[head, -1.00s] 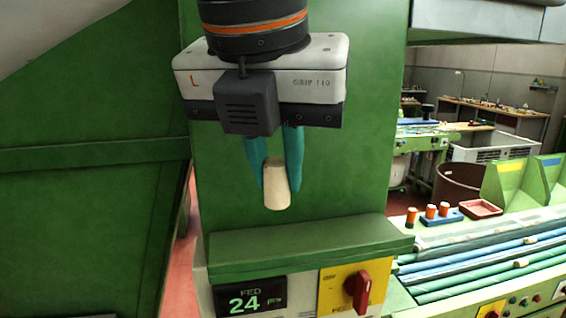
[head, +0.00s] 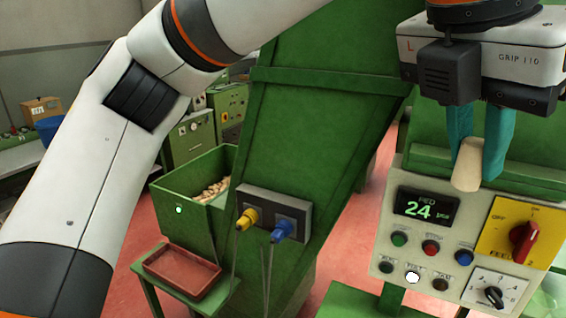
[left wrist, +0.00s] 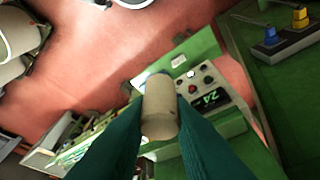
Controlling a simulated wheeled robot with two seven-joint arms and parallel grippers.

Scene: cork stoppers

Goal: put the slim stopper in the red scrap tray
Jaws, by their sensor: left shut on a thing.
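My left gripper (head: 481,160) is shut on a pale cork stopper (head: 467,171), which hangs between its teal fingertips in front of the green machine, above the control panel. In the left wrist view the stopper (left wrist: 159,108) sits between the two fingers. A red tray (head: 186,271), with no stopper visible in it, sits on a small green stand at the lower left, well left of and below the gripper. My right gripper is not in view.
A green bin (head: 200,193) of corks stands behind the red tray. A grey block with yellow and blue plugs (head: 262,218) is on the green machine. The control panel (head: 433,240) has buttons, a display and a red knob. Red floor shows between.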

